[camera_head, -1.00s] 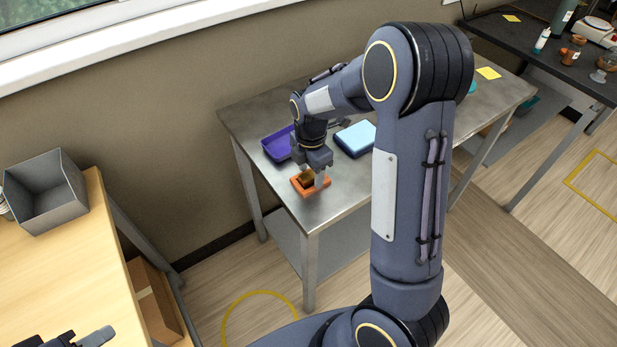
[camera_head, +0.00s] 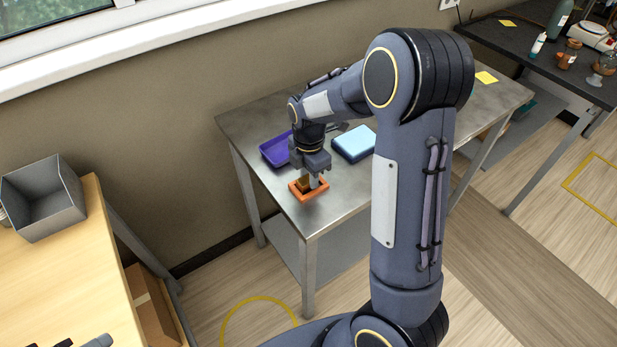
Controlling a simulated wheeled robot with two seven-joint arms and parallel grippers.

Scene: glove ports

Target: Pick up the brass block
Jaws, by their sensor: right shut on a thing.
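The brass block (camera_head: 302,184) is a small brownish-gold piece at the orange tray (camera_head: 322,189) near the front left corner of the steel table. My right gripper (camera_head: 308,182) points down over the tray and is shut on the block. Its fingers and palm hide part of the block, and I cannot tell whether the block touches the tray floor. My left gripper (camera_head: 84,342) shows only as dark parts cut off at the bottom left edge; its jaws are not clear.
On the steel table (camera_head: 340,198), a purple tray (camera_head: 274,152) lies behind the gripper and a light blue box (camera_head: 354,143) to its right. My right arm hides the table's middle. A grey bin (camera_head: 44,200) stands on the wooden table (camera_head: 85,265) at left.

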